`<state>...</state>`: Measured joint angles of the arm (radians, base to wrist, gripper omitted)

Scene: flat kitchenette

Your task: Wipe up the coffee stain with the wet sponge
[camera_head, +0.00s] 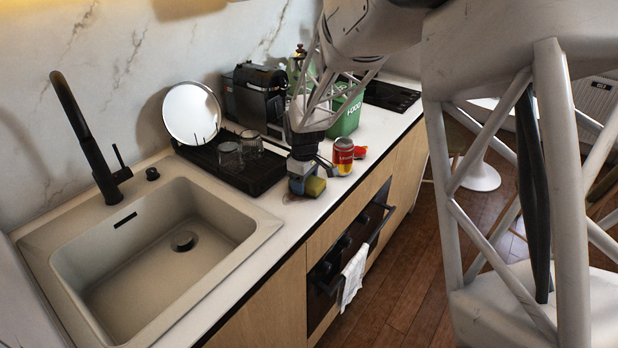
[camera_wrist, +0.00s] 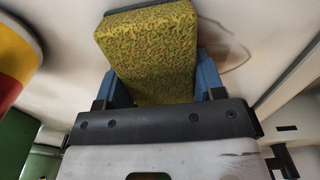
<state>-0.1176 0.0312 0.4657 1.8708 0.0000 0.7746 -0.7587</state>
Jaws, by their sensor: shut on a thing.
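My gripper (camera_head: 302,182) is shut on the sponge (camera_head: 316,187), low over the white counter beside the dish rack. In the wrist view the yellow-green sponge (camera_wrist: 150,50) sits between the blue fingers of my gripper (camera_wrist: 168,88). The coffee stain (camera_wrist: 236,52) shows in the wrist view as a thin brown ring mark on the counter, just right of the sponge. In the head view a faint part of the stain (camera_head: 290,197) shows left of the gripper. I cannot tell whether the sponge touches the counter.
A red and yellow can (camera_head: 343,156) stands close right of my gripper. A crumpled red thing (camera_head: 360,152) lies behind it. The black dish rack (camera_head: 240,172) with glasses is left, near the sink (camera_head: 150,250). A coffee machine (camera_head: 255,98) and green bin (camera_head: 346,115) stand behind.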

